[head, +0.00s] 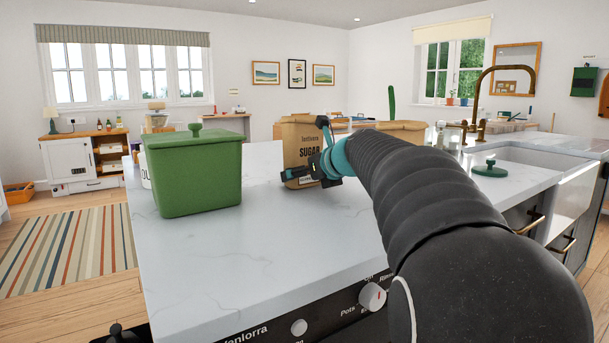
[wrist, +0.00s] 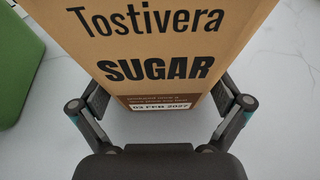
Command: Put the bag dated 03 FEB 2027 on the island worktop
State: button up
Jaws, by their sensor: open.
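The brown paper sugar bag (head: 297,145) stands upright on the white marble-look worktop (head: 270,240). In the wrist view the bag (wrist: 160,45) reads "Tostivera SUGAR", with a white label dated 03 FEB 2027 near its lower edge. My gripper (head: 314,172) is in front of the bag, low down, and covers part of its front. In the wrist view my gripper (wrist: 160,98) is open, with one finger beside each side of the bag's lower part. I cannot tell whether either finger touches it. The bag's back is hidden.
A green lidded bin (head: 192,168) stands left of the bag, partly hiding a white container (head: 145,172). A green lid (head: 490,169) lies near the sink and brass tap (head: 483,95) at right. The front middle of the worktop is clear. Knobs (head: 372,296) line its front.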

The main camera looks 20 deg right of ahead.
jog(key=v, duration=1.1)
jog(key=shift+s+r, duration=0.15)
jog(key=shift+s, duration=0.15)
